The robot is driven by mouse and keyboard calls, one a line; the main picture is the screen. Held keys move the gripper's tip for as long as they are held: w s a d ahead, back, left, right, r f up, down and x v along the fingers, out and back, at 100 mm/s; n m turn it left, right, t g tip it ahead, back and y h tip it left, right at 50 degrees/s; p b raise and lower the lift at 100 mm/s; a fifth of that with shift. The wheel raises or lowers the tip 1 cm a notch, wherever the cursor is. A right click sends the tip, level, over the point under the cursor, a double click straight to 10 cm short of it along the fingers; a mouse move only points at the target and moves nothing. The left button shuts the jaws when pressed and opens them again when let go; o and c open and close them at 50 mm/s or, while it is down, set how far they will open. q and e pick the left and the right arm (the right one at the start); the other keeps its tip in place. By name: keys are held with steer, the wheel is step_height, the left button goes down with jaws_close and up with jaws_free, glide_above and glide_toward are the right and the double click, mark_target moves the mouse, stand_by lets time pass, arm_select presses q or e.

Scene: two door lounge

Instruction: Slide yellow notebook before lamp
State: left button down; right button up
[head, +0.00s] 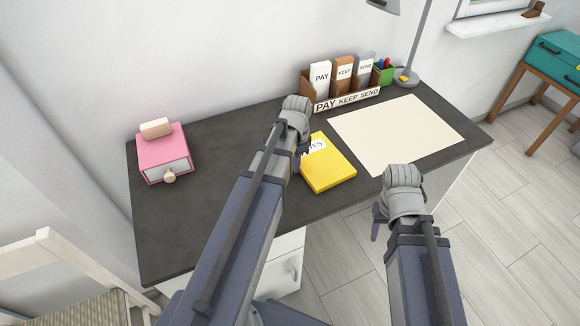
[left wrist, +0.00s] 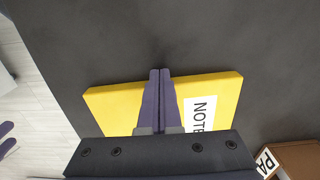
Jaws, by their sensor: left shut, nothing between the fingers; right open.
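The yellow notebook (head: 328,166) lies flat on the dark desk, left of the cream mat. Its white label is partly hidden by my left gripper (head: 301,163), which is down at the notebook's left side. In the left wrist view the shut, empty fingers (left wrist: 160,75) cross in front of the notebook (left wrist: 115,104), tips near its far long edge; I cannot tell whether they touch it. The grey lamp (head: 406,78) stands at the desk's back right, its shade cut off by the top edge. My right gripper (head: 380,214) is open, past the desk's front edge.
The cream mat (head: 400,135) covers the desk's right part. A PAY KEEP SEND organizer (head: 345,99) and a green pen holder (head: 384,74) stand along the back. A pink box (head: 164,151) sits at the left. The desk (head: 225,195) is bare between.

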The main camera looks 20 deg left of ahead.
mark_target(368, 143)
arm_select(q)
steer(key=w+d, duration=0.6)
steer(key=w, duration=0.1)
steer(key=w+d, duration=0.6)
steer(key=w, duration=0.1)
steer(key=w+d, duration=0.6)
steer(key=w, duration=0.2)
steer(key=shift+r, duration=0.15)
step_height(368, 143, up, 8)
steer(key=p, duration=0.7)
steer(key=shift+f+p, duration=0.25)
steer(key=shift+p, duration=0.15)
steer(key=s+r+n+y+p, duration=0.1)
steer(key=s+n, duration=0.3)
steer(key=s, duration=3)
steer(key=shift+s+d+r+p, duration=0.2)
steer(key=shift+r+p, duration=0.25)
steer(key=shift+r, duration=0.05)
